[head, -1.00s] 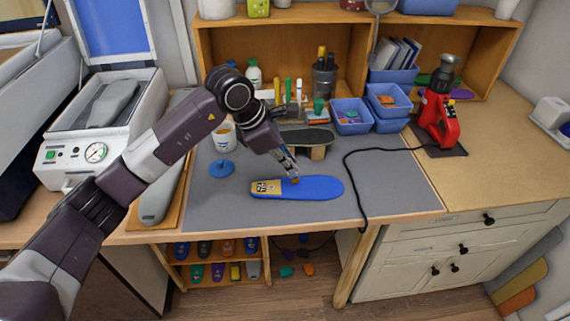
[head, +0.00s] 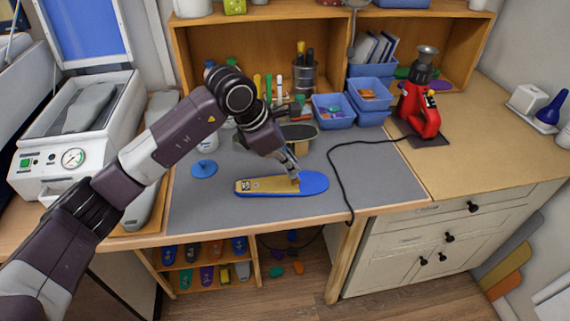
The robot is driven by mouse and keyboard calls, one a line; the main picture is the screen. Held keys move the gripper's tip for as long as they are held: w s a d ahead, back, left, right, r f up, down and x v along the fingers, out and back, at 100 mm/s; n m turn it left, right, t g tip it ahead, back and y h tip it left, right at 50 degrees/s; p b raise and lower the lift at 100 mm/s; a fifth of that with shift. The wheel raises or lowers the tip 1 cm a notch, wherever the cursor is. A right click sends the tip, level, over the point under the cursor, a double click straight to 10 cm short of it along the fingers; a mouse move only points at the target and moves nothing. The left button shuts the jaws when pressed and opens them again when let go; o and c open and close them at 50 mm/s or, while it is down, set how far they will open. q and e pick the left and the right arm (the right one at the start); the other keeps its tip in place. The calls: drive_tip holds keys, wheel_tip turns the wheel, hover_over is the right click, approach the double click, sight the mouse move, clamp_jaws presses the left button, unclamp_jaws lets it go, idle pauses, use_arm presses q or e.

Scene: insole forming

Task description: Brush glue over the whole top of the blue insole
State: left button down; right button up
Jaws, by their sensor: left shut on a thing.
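The blue insole (head: 315,182) lies flat on the grey mat (head: 372,188) near the front of the bench. A tan glue coat covers its left and middle part; the right end is bare blue. My left gripper (head: 292,171) is over the insole, at the edge between coat and bare blue. It is shut on a small brush (head: 296,180), mostly hidden by the fingers, whose tip seems to touch the insole. A white glue pot (head: 208,145) stands behind left, partly hidden by my arm. My right gripper is not in view.
A blue lid (head: 204,169) lies left of the insole. A dark sole on a stand (head: 299,132) is behind the gripper. A black cable (head: 331,165) runs down the mat's right side from the red heat tool (head: 415,108). Blue bins (head: 335,111) stand at the back.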

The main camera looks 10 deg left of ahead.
use_arm(q)
drive_tip(key=shift+w+d+b, duration=0.3)
drive_tip(key=shift+w+d, duration=0.6)
drive_tip(key=shift+w, duration=0.15)
drive_tip(key=shift+s+d+f+b, duration=0.1)
drive_tip(key=shift+s+d+b, duration=0.25)
drive_tip(key=shift+d, duration=0.55)
drive_tip(key=shift+s+d+b, duration=0.15)
drive_tip(key=shift+s+d, duration=0.3)
drive_tip(key=shift+d, duration=0.4)
wheel_tip(320, 180, up, 8)
drive_tip(key=p, duration=0.3)
drive_tip(key=shift+p, duration=0.3)
